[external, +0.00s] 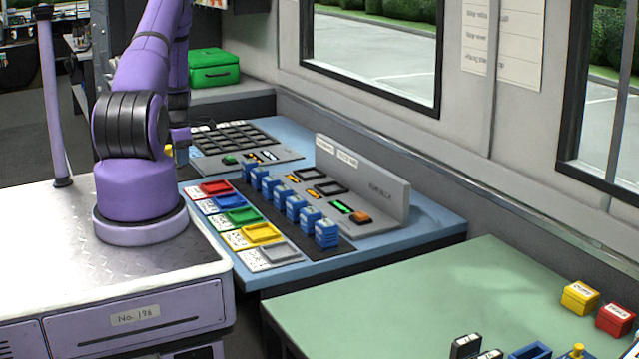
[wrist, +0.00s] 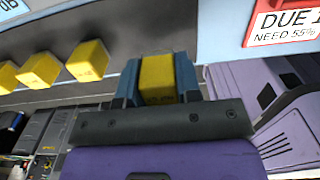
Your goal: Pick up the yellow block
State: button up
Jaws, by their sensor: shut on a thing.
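My gripper (wrist: 158,82) is shut on a yellow block (wrist: 158,75), with one blue finger on each side of it in the wrist view. In the external view my arm mostly hides the gripper, and only a small patch of the yellow block (external: 168,151) shows beside the arm. Several other yellow blocks stand in a row to the left in the wrist view, the nearest one (wrist: 88,60) apart from my gripper. Whether the held block touches the surface below cannot be told.
A row of blue blocks (external: 294,207) stands on a dark strip beside coloured trays, including a yellow tray (external: 262,233). A grey upright panel (external: 375,190) stands behind them. A green case (external: 214,68) sits at the back. The green table (external: 400,290) has bare room.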

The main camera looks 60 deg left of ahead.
jog(key=s+d+r, duration=0.1)
jog(key=s+d, duration=0.9)
jog(key=d, duration=0.1)
notch_tip(320, 180, up, 6)
jog(key=w+d+m, duration=0.3)
jog(key=w+d, duration=0.6)
jog(key=w+d+m, duration=0.2)
jog(key=w+d, duration=0.7)
jog(key=w+d+m, duration=0.3)
jog(key=w+d, duration=0.6)
jog(key=w, duration=0.1)
jog(key=shift+d+f+m, duration=0.1)
jog(key=shift+f+m, duration=0.2)
jog(key=shift+f, duration=0.1)
jog(key=w+d+m, duration=0.2)
jog(key=d+m, duration=0.5)
jog(key=d, duration=2.3)
jog(key=s+d+m, duration=0.2)
jog(key=s+d, duration=0.2)
jog(key=d, duration=0.6)
jog(key=shift+s+a+f, duration=0.1)
jog(key=shift+a+f, duration=0.05)
jog(key=shift+f, duration=2.35)
send_over(445, 283)
jog(key=shift+a+f, duration=0.1)
jog(key=shift+f, duration=2.4)
